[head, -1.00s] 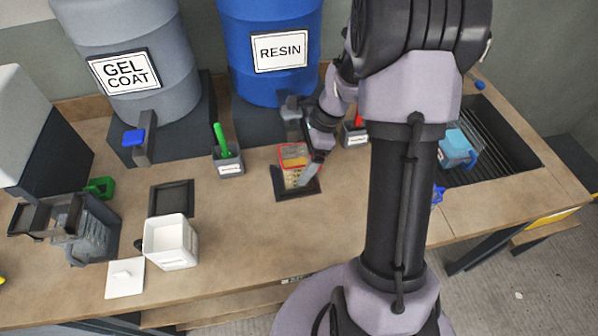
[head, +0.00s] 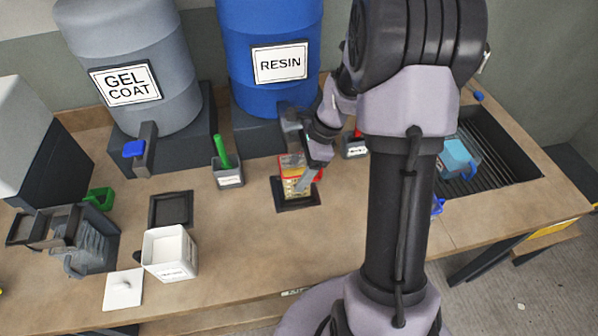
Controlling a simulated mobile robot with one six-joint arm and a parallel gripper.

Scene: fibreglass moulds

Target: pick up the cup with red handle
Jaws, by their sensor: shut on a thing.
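The cup with red handle (head: 291,181) is a clear cup with a red rim line and yellowish contents. It stands over a black square pad (head: 282,207) in the middle of the bench; whether it touches the pad I cannot tell. Part of its red handle shows at its right side, next to my fingers. My gripper (head: 307,180) comes down from the upper right and is shut on this cup at its right side. The fingers hide part of the cup and handle.
A holder with a green-handled tool (head: 229,175) stands to the left, and one with a red-handled tool (head: 354,149) to the right. Drums stand behind.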

